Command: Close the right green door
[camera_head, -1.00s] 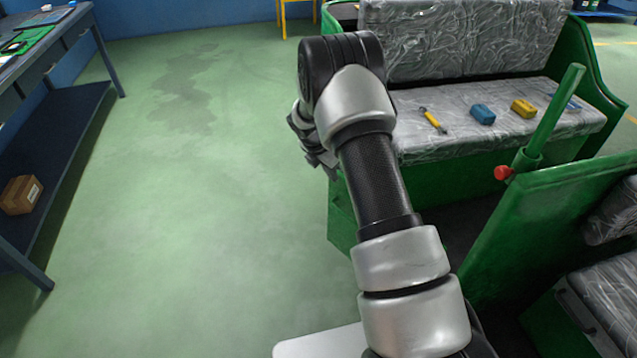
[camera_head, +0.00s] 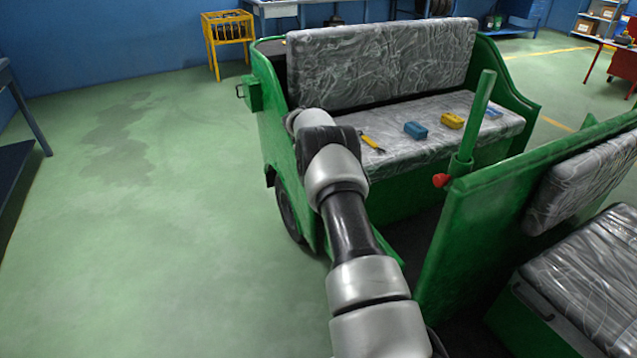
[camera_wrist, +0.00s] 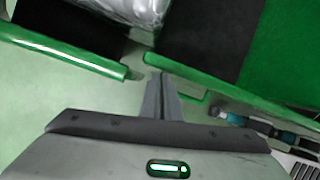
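The green rickshaw fills the right half of the head view, with a green side wall (camera_head: 291,190) below the rear seat. I cannot tell for sure which green panel is the right door. A green box with a dark handle (camera_head: 250,93) stands out at its rear left corner. In the wrist view, my gripper (camera_wrist: 163,78) has its two fingers close together, with nothing visible between them. A green-edged panel (camera_wrist: 65,47) is at upper left, and a thin green handle-like bar (camera_wrist: 194,98) shows beside the fingertips. My arm hides the gripper in the head view.
A wrapped rear seat (camera_head: 440,112) carries a yellow-handled tool (camera_head: 372,144), a blue block (camera_head: 415,130) and a yellow block (camera_head: 451,121). A green divider (camera_head: 470,235) with an upright post (camera_head: 479,115) stands at right. Floor at left is clear. A yellow stand (camera_head: 228,40) is behind.

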